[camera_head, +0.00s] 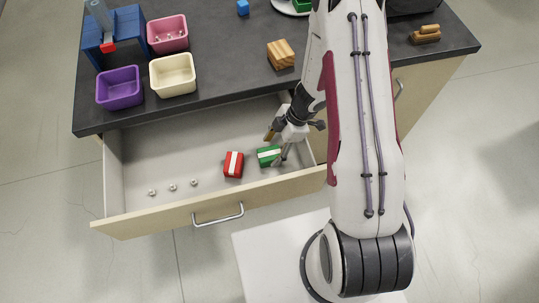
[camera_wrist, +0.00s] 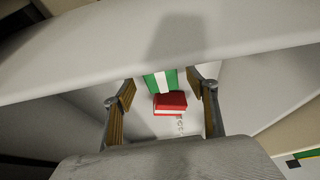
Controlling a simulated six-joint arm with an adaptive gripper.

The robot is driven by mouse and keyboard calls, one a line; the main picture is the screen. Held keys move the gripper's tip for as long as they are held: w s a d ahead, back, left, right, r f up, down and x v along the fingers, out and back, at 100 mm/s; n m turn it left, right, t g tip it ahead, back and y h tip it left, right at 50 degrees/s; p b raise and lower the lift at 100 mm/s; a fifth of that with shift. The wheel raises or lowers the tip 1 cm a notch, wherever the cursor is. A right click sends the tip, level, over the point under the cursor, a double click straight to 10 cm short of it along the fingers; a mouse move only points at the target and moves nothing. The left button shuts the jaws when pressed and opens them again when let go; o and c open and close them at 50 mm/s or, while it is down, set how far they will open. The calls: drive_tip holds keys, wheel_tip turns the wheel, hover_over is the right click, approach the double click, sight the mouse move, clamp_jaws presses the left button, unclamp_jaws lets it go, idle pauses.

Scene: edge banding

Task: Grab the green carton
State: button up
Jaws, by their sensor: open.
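The green carton (camera_head: 269,156) with a white stripe lies in the open drawer (camera_head: 150,150), near its right side. It also shows in the wrist view (camera_wrist: 160,80), just beyond and between my fingertips. My gripper (camera_head: 278,146) is open and reaches down into the drawer at the carton, one finger on its far side and one near its right end. I cannot tell whether the fingers touch it. In the wrist view my gripper (camera_wrist: 160,85) has nothing held between its fingers. A red carton (camera_head: 233,164) with a white stripe lies left of the green one.
Several small metal nuts (camera_head: 172,187) lie at the drawer's left front. The drawer front (camera_head: 165,218) and its right wall are close to my arm. On the dark counter stand purple (camera_head: 119,88), pink (camera_head: 167,35) and cream (camera_head: 173,75) bins and a wooden block (camera_head: 281,54).

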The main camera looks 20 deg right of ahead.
sight(270, 153)
drive_tip(key=shift+x, duration=1.7)
drive_tip(key=c, duration=1.2)
